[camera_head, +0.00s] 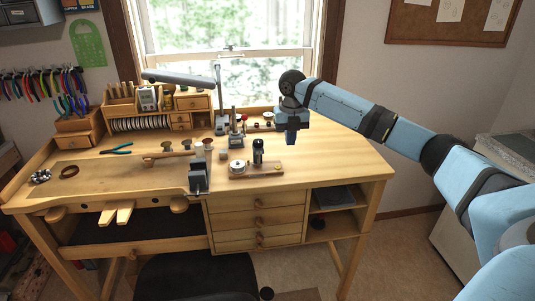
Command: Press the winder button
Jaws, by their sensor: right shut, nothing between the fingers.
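The winder (258,152) appears to be the small device on a wooden base (270,170), near the front of the bench right of centre. A pale round spool (237,167) sits at its left end and a dark upright part rises in the middle. Its button is too small to tell. My right gripper (291,141) is shut and empty, pointing down above the bench, to the right of the winder and apart from it. My left gripper is not in view.
A bench vise (199,177) stands at the front edge, left of the winder. A lamp arm (180,79) stretches above the back of the bench. Green-handled pliers (116,149) lie on the left. The right side of the bench top (345,165) is clear.

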